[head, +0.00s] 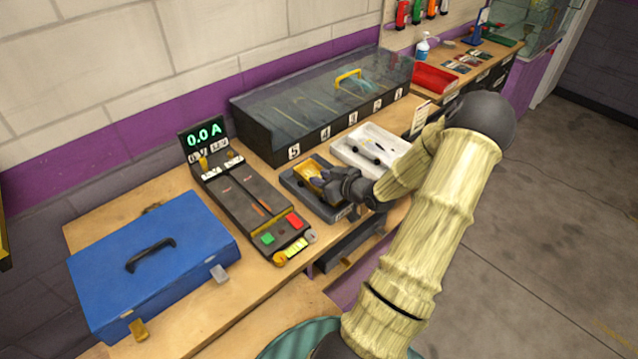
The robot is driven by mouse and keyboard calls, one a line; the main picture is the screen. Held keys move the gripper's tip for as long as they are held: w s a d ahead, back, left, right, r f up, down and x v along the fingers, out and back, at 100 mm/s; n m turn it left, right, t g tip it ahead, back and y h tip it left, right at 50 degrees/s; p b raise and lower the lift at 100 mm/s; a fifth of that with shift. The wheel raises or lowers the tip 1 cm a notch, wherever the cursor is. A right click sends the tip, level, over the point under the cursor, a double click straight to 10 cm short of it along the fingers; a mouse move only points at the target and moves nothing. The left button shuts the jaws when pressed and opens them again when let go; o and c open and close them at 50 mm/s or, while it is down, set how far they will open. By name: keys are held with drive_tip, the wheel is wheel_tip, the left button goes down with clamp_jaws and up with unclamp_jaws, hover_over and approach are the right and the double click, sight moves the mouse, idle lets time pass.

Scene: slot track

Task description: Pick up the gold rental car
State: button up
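A gold, yellowish car (311,167) lies in a small dark tray (331,213) near the middle of the workbench. My gripper (325,181) reaches in from the right, low over the tray, with its fingers at the car. The fingers and my wrist cover part of the car and of the tray. At this size I cannot tell whether the fingers are closed on the car or only beside it.
A test unit (245,205) reading "0.0 A" stands left of the tray, with a blue case (150,270) beyond it. A white tray (372,140) with dark parts sits behind my gripper. A clear-lidded case (320,105) with numbered lanes lines the wall.

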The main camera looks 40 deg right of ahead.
sight(324, 178)
drive_tip(key=shift+s+d, duration=0.1)
drive_tip(key=shift+s, duration=0.1)
drive_tip(key=shift+c, duration=0.5)
drive_tip(key=shift+w, duration=0.1)
clamp_jaws()
drive_tip(key=shift+r, duration=0.1)
wheel_tip(324, 178, up, 10)
drive_tip(key=shift+p, duration=0.3)
